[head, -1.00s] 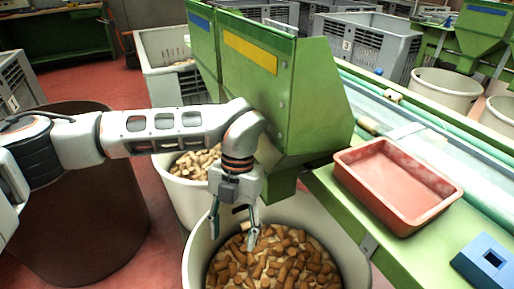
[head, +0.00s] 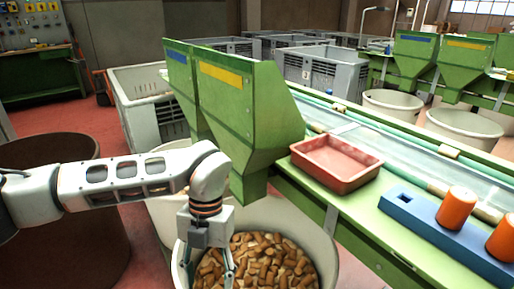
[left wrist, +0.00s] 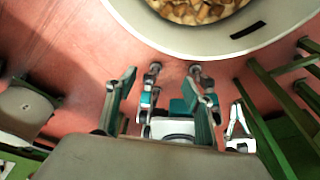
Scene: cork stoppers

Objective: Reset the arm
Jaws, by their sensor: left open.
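My left gripper (head: 208,266) hangs pointing down at the left side of a large pale bin (head: 330,262) in the head view. Its fingers are spread and nothing shows between them. The bin holds many brown cork stoppers (head: 262,262), just right of the fingers. In the left wrist view, the left gripper (left wrist: 165,88) is open and empty, with red floor behind it. A pale bin (left wrist: 212,45) with corks shows at the top of that view.
A green hopper (head: 245,115) stands just behind the left arm. A red tray (head: 335,165) and a blue block (head: 440,232) with orange cylinders (head: 457,207) are on the green bench at right. A brown drum (head: 50,150) stands at left, partly behind the arm.

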